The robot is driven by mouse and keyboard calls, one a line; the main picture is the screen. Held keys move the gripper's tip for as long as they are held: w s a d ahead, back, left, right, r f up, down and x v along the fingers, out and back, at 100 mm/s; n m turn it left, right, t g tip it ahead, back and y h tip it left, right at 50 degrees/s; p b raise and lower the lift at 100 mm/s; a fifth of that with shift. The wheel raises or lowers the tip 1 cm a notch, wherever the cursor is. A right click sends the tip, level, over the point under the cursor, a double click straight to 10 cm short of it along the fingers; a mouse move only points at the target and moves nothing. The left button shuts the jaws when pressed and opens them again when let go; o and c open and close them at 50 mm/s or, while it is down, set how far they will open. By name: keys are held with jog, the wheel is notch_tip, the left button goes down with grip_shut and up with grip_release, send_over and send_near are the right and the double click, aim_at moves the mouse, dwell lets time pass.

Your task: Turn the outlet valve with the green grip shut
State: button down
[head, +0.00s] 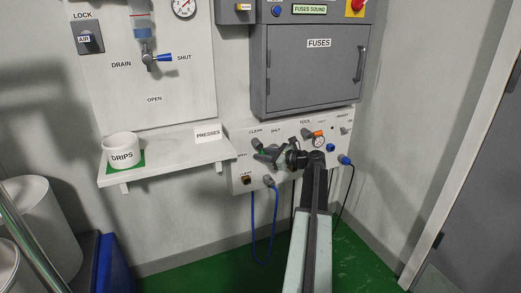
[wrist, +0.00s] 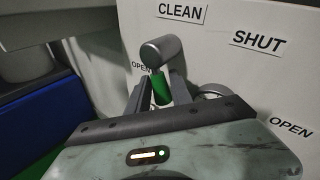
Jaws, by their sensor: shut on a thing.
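The outlet valve with the green grip (wrist: 161,90) is on the white lower panel. Its grey rounded body (wrist: 162,50) shows above the grip in the wrist view, below the CLEAN label (wrist: 181,11). The SHUT label (wrist: 258,41) is to the upper right and an OPEN label (wrist: 141,67) is close by on the left. My gripper (wrist: 159,95) is shut on the green grip, with a finger on each side of it. In the head view my gripper (head: 280,153) is at the panel and partly hides the valve, so I cannot tell its exact angle.
Blue hose (head: 254,230) hangs below. A shelf (head: 165,160) with a white DRIPS cup (head: 121,148) juts out at left; the grey FUSES cabinet (head: 290,80) is above.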

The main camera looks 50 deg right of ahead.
jog(key=n+p, duration=0.1)
jog(key=p, duration=0.1)
jog(key=d+r+n+g+h+p, duration=0.1)
jog(key=p, duration=0.1)
jog(key=shift+s+r+g, duration=0.2)
jog(key=shift+s+g, duration=0.05)
jog(key=shift+g, duration=0.05)
jog(key=shift+s+d+r+n+g+h+p, duration=0.1)
jog(key=shift+d+r+n+g+h+p, duration=0.3)
jog(key=shift+n+h+p, duration=0.75)
jog(key=shift+s+d+r+n+g+h+p, duration=0.1)
jog(key=shift+r+n+g+h+p, duration=0.35)
jog(key=shift+n+g+h+p, duration=0.7)
jog(key=shift+s+d+r+n+g+h+p, duration=0.1)
jog(key=shift+d+r+n+g+h+p, duration=0.45)
jog(key=shift+p, duration=0.95)
jog(key=shift+a+f+n+t+h, duration=0.15)
jog(key=shift+a+n+t+h, duration=0.1)
jog(key=shift+a+n+t, duration=0.1)
jog(key=c, duration=1.1)
grip_release()
jog(key=shift+c, duration=0.2)
